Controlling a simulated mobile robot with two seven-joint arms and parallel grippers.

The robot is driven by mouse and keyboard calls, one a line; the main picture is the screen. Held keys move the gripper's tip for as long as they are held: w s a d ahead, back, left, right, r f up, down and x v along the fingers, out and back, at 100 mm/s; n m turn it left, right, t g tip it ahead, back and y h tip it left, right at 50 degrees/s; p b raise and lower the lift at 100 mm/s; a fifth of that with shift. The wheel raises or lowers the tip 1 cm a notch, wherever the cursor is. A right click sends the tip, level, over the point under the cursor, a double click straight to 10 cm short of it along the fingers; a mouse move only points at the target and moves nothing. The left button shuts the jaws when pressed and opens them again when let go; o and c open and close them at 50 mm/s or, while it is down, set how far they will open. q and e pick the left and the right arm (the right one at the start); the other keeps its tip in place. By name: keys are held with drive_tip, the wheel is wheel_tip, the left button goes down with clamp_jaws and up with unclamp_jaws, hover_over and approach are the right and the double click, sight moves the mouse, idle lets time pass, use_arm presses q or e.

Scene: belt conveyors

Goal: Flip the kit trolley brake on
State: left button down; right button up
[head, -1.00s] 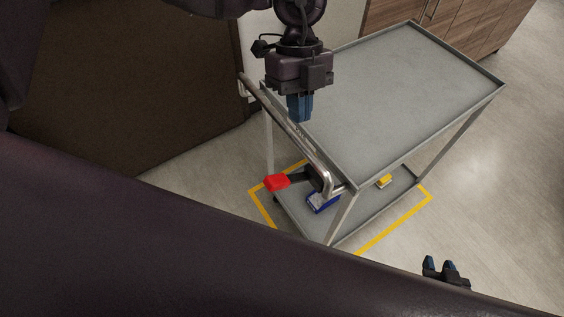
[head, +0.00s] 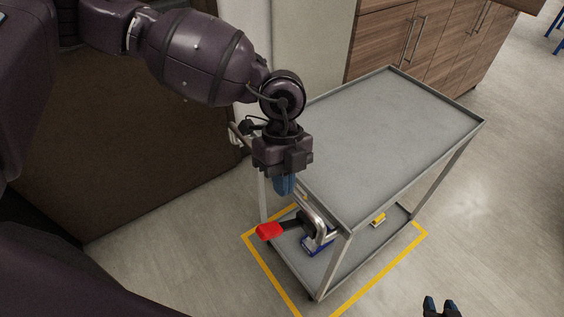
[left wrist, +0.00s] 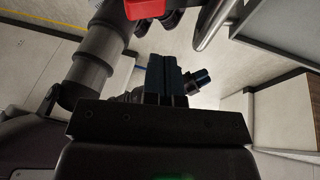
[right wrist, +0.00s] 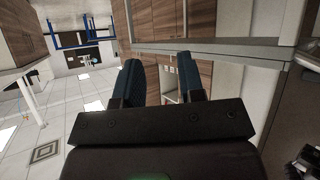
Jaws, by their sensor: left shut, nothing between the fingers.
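The kit trolley (head: 385,130) is a grey metal cart with a flat, empty top tray and a lower shelf. Its brake lever has a red end (head: 269,231) on a black arm, sticking out to the left beside the bent metal handle (head: 318,222). The red end also shows at the top of the left wrist view (left wrist: 146,8). My left gripper (head: 284,186) is shut and empty, pointing down above the red end and beside the handle, apart from the red end. My right gripper (head: 441,306) is open and empty at the lower right of the head view, away from the trolley.
A blue item (head: 315,243) and a yellow item (head: 378,219) are on the lower shelf. Yellow tape (head: 358,290) outlines the floor around the trolley. A brown panel (head: 130,150) stands at the left. Wooden cabinets (head: 400,50) stand behind. The floor at right is clear.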

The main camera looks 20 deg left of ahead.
sight(274, 228)
use_arm(q)
drive_tip(key=x, duration=0.4)
drive_tip(key=a+p+x, duration=0.1)
drive_tip(key=x, duration=0.1)
drive_tip(key=shift+s+a, duration=0.1)
drive_tip(key=shift+s, duration=0.2)
drive_tip(key=shift+s+a+f, duration=0.2)
drive_tip(key=shift+f, duration=0.45)
use_arm(e)
drive_tip(key=shift+s+d+r, duration=0.1)
drive_tip(key=shift+s+r, duration=0.05)
drive_tip(key=shift+s, duration=0.4)
drive_tip(key=shift+w, duration=0.1)
